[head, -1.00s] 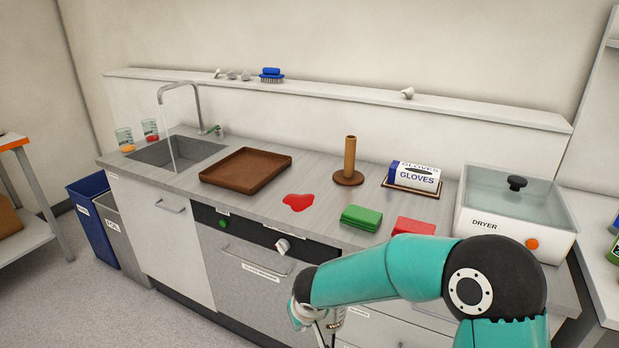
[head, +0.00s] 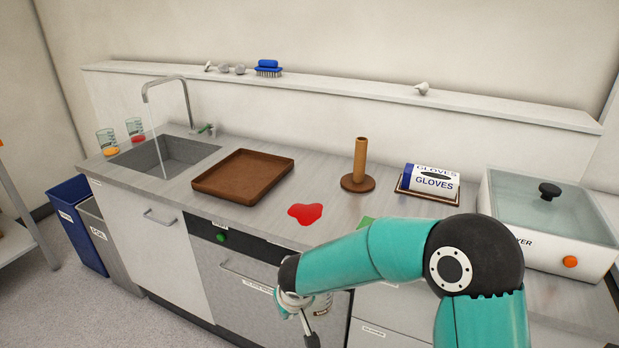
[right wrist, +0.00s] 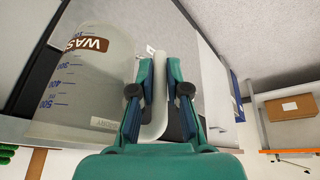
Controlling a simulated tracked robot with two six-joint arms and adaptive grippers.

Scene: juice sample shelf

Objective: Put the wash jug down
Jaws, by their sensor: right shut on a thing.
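The wash jug (right wrist: 85,80) is a translucent vessel with a brown WASH label and blue volume marks. In the right wrist view its pale handle (right wrist: 156,110) lies between the fingers of my right gripper (right wrist: 159,70), which is shut on it. In the head view my right gripper (head: 295,308) is low in front of the counter's cabinet fronts, and a small part of the jug (head: 322,304) shows beside it, the rest hidden by my arm. My left gripper is not in view.
A green block (head: 366,221) is mostly hidden by my arm. Bare counter lies around the spill.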

